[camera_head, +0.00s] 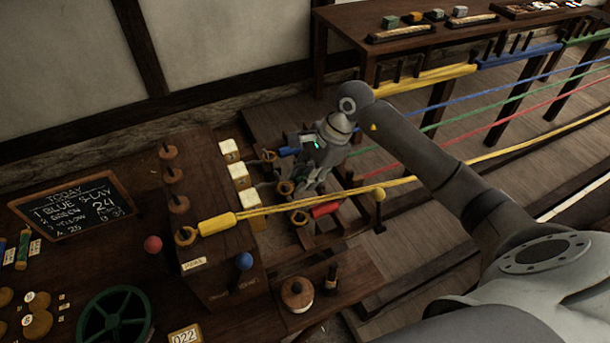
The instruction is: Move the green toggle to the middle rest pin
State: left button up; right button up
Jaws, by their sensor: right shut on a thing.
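My right gripper (301,183) points down and is shut beside the middle rest pin (285,187), at the near end of the rope lines. The thing in its jaws is almost wholly hidden by the fingers; I take it for the green toggle, as the green rope (440,124) runs toward the gripper behind my arm. Whether it touches the pin, I cannot tell. The far rest pin (268,156) has the blue toggle (289,151) beside it. The near rest pin (299,217) has the red toggle (325,210) beside it. My left gripper is out of view.
The yellow toggle (216,224) lies by a peg on the wooden block, its rope (345,194) stretched taut to the right past my gripper. Pale number blocks (239,174) line the pins. A yellow-knobbed post (379,196) stands at right, a blue-knobbed one (244,261) in front.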

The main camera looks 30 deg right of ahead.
jog(key=shift+f+b, duration=0.2)
jog(key=shift+b, duration=0.25)
dwell(0.4)
jog(key=o, duration=1)
jog(key=shift+c, duration=0.2)
jog(key=shift+r+p, duration=1.95)
jog(key=shift+r, duration=2.1)
jog(key=shift+f, duration=0.1)
